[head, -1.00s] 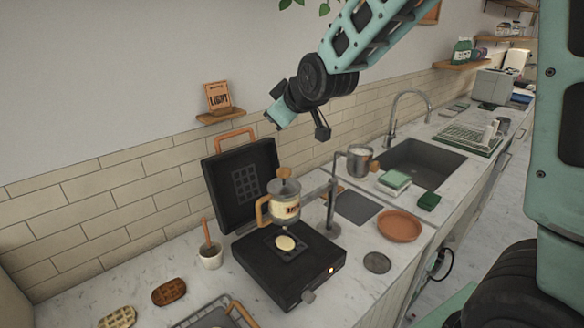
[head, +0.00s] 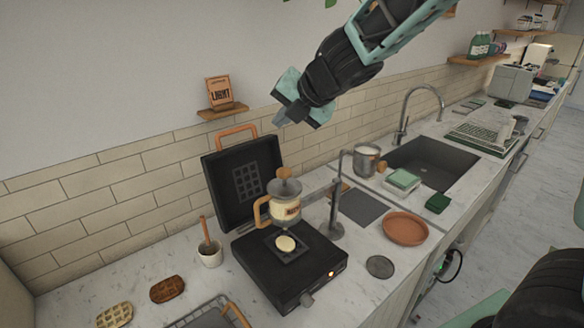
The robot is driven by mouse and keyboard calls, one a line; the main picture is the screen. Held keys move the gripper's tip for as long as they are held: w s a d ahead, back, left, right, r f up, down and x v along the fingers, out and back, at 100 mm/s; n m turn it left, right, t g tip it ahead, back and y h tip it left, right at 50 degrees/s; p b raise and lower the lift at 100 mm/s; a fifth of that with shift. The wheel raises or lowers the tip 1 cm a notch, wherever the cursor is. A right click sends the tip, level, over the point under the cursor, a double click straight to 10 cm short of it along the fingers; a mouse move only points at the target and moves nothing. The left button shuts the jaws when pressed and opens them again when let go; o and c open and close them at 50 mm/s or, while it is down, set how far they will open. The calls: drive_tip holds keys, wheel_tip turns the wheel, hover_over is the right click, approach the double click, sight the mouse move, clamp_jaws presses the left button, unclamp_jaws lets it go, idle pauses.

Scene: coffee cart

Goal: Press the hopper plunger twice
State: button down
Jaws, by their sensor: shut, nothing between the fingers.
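The hopper (head: 286,208) is a small clear-and-metal canister with an orange side handle. It is held over the open waffle iron (head: 290,272) by a metal arm from a stand. Its plunger (head: 285,174) has a round wooden knob on top and points up. A pale round of batter (head: 286,244) lies on the iron's lower plate below the hopper. My gripper (head: 284,117) is above the hopper and apart from the plunger knob, in front of the wall. Its fingers are shut with nothing held.
The iron's raised lid (head: 222,185) stands behind the hopper. A terracotta dish (head: 405,229), sponges and the sink (head: 440,160) lie further right.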

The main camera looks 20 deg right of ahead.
drive_tip(key=shift+s+d+f+n, duration=0.1)
drive_tip(key=shift+s+d+n, duration=0.1)
drive_tip(key=shift+n, duration=0.4)
drive_tip(key=shift+s+d+f+n, duration=0.1)
drive_tip(key=shift+d+n, duration=0.05)
drive_tip(key=shift+n, duration=0.45)
drive_tip(key=b, duration=0.9)
approach(281, 169)
drive_tip(key=w, duration=0.1)
drive_tip(key=w+a+f, duration=0.1)
drive_tip(key=w, duration=0.1)
drive_tip(key=w+a+f, duration=0.1)
drive_tip(key=w, duration=0.1)
drive_tip(key=shift+f, duration=0.25)
drive_tip(key=shift+f, duration=0.1)
idle(0.3)
drive_tip(key=shift+f, duration=0.3)
drive_tip(key=shift+f+b, duration=0.75)
drive_tip(key=shift+b, duration=0.2)
idle(0.6)
idle(0.4)
drive_tip(key=shift+r+p, duration=1.2)
drive_tip(key=shift+p, duration=0.05)
